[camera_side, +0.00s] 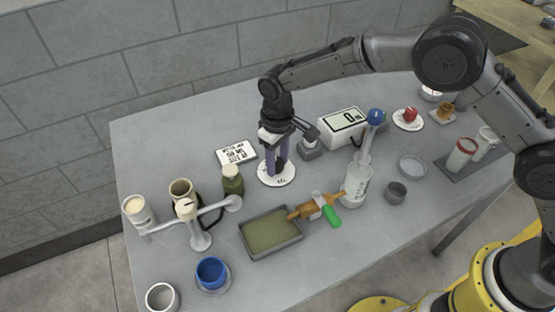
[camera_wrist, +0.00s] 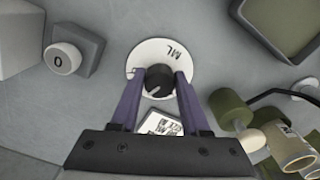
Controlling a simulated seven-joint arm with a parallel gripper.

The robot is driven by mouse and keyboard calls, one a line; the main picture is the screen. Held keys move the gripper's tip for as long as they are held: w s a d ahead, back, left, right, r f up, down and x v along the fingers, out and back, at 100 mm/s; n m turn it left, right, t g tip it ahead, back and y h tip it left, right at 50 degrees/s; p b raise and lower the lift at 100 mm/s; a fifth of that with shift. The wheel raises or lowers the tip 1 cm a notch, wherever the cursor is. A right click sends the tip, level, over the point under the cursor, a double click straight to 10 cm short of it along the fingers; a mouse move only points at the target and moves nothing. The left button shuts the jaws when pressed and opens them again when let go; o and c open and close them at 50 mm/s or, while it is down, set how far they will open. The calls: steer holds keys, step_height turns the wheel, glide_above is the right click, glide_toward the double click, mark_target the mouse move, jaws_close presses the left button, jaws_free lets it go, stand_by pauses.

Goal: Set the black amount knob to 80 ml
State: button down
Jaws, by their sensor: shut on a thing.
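The black amount knob (camera_wrist: 158,78) stands on a round white dial plate (camera_wrist: 150,52) marked "ML". A light pointer line shows on the knob and points to the lower left in the wrist view. My gripper (camera_wrist: 157,80) has its two purple fingers on either side of the knob and is shut on it. In the side view my gripper (camera_side: 277,168) reaches straight down over the dial plate (camera_side: 290,178), and its fingers mostly hide the knob. The dial's number marks are too small or covered to read.
A white card with printed text (camera_side: 236,153) lies left of the dial. A white box with a display (camera_side: 343,128) stands behind right. A tray (camera_side: 270,234) of greenish liquid lies in front.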

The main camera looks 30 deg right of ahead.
mark_target(278, 162)
steer(key=shift+c, duration=1.9)
jaws_free()
steer(key=shift+r, duration=0.1)
step_height(278, 162, up, 14)
